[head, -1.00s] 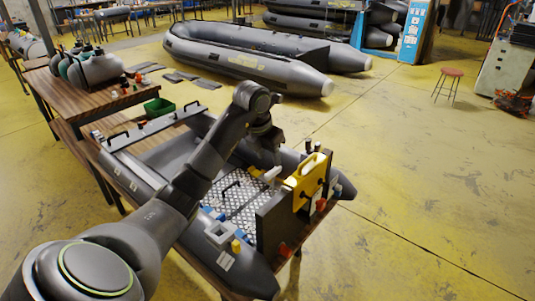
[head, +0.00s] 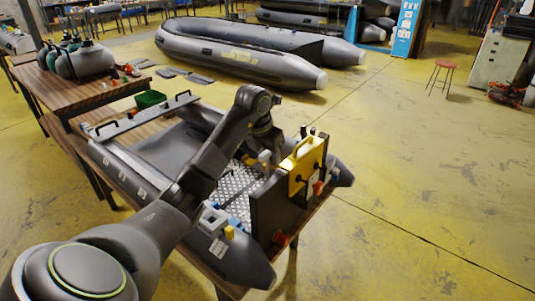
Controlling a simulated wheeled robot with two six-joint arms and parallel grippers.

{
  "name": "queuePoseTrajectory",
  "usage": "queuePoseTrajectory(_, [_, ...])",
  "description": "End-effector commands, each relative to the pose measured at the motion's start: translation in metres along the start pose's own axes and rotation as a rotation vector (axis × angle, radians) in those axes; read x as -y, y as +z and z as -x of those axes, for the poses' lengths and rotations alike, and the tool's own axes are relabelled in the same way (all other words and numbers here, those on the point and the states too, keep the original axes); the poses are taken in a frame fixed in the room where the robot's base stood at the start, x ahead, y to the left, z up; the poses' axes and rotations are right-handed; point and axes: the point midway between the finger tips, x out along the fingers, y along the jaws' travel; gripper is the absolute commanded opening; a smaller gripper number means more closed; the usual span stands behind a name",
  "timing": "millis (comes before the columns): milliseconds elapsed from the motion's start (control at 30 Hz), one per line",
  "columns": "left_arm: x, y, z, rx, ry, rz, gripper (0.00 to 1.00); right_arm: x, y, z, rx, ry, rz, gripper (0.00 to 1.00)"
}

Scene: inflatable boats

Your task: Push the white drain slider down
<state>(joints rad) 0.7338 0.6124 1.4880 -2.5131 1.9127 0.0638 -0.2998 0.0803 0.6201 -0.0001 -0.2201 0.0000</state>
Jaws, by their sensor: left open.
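The small grey inflatable boat (head: 245,262) lies on a wooden table, with a dark transom board (head: 268,210) at its near right end. A yellow plate with a handle (head: 306,160) sits over the top of the board. A small white part (head: 313,182) shows low on the board's outer face beside an orange-red fitting; I cannot tell for sure that it is the drain slider. My left gripper (head: 266,160) is above the metal floor, on the inner side of the board, apart from the white part. It is open, its fingers partly hidden by the wrist. My right gripper is out of view.
A grey-white block and a yellow piece (head: 229,232) sit on the boat's near tube. A green bin (head: 150,99) stands beyond the boat. A second table (head: 95,97) with grey containers is at the upper left. The yellow floor on the right is largely clear.

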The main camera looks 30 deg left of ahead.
Motion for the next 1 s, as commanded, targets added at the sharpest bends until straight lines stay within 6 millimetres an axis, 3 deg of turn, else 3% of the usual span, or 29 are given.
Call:
queuePoseTrajectory(33, [0.0, 0.0, 0.0, 0.0, 0.0, 0.0, 0.44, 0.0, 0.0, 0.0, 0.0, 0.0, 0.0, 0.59])
queuePoseTrajectory(367, [0.0, 0.0, 0.0, 0.0, -0.001, 0.0, 0.0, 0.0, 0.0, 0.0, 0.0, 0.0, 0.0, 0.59])
queuePoseTrajectory(1000, [0.001, -0.006, -0.018, -0.002, -0.003, -0.001, 0.0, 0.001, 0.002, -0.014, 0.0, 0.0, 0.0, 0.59])
